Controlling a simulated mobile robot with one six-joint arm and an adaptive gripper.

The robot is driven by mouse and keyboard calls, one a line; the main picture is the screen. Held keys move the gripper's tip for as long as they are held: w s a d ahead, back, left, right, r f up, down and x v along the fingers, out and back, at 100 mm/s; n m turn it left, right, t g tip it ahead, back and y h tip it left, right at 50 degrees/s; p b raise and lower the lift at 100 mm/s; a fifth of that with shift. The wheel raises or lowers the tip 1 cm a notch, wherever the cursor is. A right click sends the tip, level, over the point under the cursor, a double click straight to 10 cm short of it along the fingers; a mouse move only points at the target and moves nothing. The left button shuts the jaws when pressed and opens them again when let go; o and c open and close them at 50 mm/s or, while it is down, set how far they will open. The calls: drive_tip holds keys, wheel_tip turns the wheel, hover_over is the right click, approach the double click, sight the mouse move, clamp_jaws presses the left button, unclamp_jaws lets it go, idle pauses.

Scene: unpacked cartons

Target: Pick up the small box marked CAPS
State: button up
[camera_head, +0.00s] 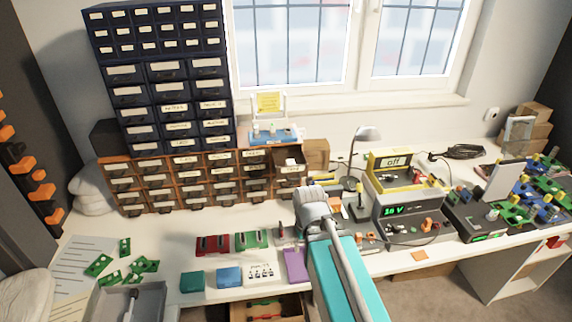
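I cannot read the word CAPS on any box. A small white box (262,273) with dark marks on its top lies near the front edge of the bench. A blue box (228,277) and a teal box (192,281) lie to its left, and a flat purple item (295,265) lies to its right, partly beside my arm. My arm rises from the bottom of the view over the bench, with a grey rounded joint at its top. My gripper's fingers do not show.
A drawer cabinet (165,85) and brown drawers (190,182) stand at the back left. Red (212,245) and green (250,239) items lie behind the small boxes. A grey tray (150,290) is front left. Electronic instruments (408,218) crowd the right.

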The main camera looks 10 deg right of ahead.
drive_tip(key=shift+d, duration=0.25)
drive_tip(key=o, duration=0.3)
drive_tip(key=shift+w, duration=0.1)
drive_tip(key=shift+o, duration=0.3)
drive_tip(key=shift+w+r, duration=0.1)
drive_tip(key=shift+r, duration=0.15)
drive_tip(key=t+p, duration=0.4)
drive_tip(key=p, duration=1.7)
approach(291, 161)
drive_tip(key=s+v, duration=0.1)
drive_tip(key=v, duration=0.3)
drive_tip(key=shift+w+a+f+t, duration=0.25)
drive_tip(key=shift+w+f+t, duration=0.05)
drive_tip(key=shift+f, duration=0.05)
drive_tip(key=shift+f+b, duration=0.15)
drive_tip(key=shift+b, duration=0.2)
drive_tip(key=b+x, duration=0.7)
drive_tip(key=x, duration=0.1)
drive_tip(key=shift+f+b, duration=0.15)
drive_tip(key=shift+b, duration=0.2)
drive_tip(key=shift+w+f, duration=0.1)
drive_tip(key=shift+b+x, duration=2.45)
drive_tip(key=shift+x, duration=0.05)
